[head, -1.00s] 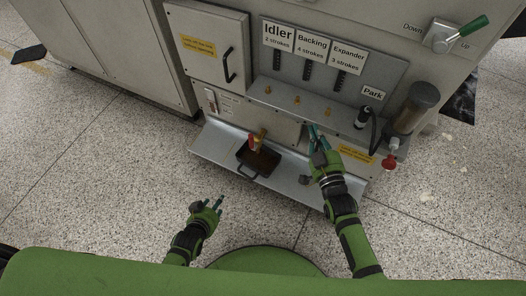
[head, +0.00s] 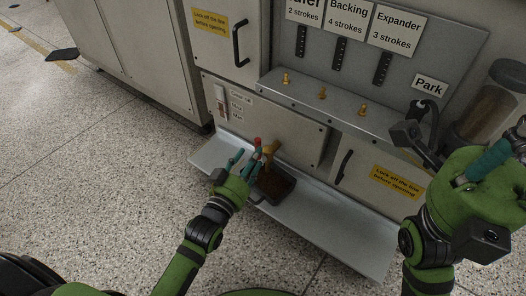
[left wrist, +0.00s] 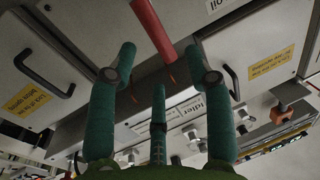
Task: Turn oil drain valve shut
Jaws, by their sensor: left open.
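The oil drain valve shows a red handle (head: 257,142) beside a brass-coloured body (head: 270,149) on the lower front of the machine, above a dark oil pan (head: 276,187). My left gripper (head: 243,158) is open, with its teal fingers just left of and close to the red handle. In the left wrist view the red handle (left wrist: 153,30) comes down from the top, between and beyond the spread fingers of the left gripper (left wrist: 165,75). I cannot tell whether any finger touches it. My right gripper (head: 485,160) is at the right edge, away from the valve; its finger state is unclear.
A grey metal shelf (head: 335,231) runs under the machine front and holds the pan. A cabinet handle (head: 345,164) is right of the valve. Small brass fittings (head: 322,94) line the ledge above. A clear jar (head: 492,105) stands at the right. Speckled floor is open at left.

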